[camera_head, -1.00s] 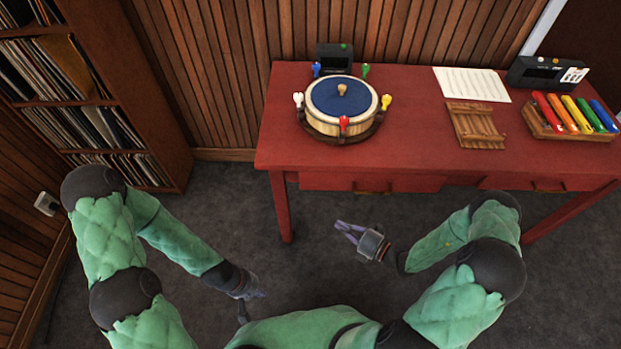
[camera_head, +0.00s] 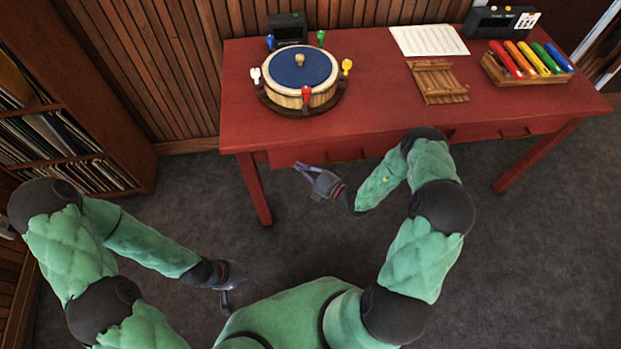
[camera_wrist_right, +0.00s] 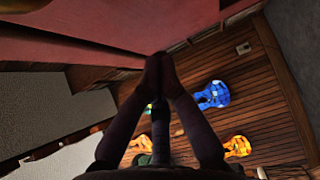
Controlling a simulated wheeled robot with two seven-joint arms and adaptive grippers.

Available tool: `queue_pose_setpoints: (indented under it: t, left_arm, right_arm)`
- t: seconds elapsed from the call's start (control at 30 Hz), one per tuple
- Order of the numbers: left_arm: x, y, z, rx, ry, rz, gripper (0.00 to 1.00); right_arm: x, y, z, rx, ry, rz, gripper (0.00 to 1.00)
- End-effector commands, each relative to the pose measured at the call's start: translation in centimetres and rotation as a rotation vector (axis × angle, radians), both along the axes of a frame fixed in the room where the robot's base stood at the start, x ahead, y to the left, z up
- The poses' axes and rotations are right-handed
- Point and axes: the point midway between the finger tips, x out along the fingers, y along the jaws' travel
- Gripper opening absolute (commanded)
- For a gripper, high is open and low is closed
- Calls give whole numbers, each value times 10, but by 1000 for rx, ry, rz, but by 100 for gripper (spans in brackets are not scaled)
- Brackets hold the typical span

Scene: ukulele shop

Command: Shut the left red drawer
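The left red drawer (camera_head: 287,157) is in the front of the red table (camera_head: 380,112); its front juts out a little below the tabletop, with a dark handle (camera_head: 347,156) partly near my arm. My right gripper (camera_head: 304,169) is just in front of the drawer's left part, fingers pointing left. In the right wrist view the fingers (camera_wrist_right: 157,58) converge at the tips with nothing between them, close to a red surface (camera_wrist_right: 90,45). Contact cannot be told. My left gripper (camera_head: 236,288) is low over the floor, away from the table, its fingers apart and empty.
A right drawer (camera_head: 500,131) is in the same table. On top are a round drum-like box (camera_head: 300,82) with coloured pegs, paper (camera_head: 428,40), a wooden slatted piece (camera_head: 438,82) and coloured tubes (camera_head: 530,60). A record shelf (camera_head: 70,140) stands left. The carpet before the table is clear.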

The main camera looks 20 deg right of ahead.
Motion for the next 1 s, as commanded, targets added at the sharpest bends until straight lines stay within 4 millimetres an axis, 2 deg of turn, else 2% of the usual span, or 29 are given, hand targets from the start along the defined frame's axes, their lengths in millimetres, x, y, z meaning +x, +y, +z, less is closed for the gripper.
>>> queue_pose_setpoints:
  t: [0.2,0.67,0.9,1.0]
  left_arm:
    - [0,0,-10,0,0,1,0]
    - [0,0,-11,0,0,1,0]
    - [0,0,-14,0,0,1,0]
    - [0,0,-13,0,0,1,0]
  right_arm:
    - [21,-6,-1,-1,-2,0,0]
    - [26,-7,0,-1,-1,0,0]
    - [53,-13,0,-2,-2,0,0]
    - [54,-14,0,-1,0,-1,0]
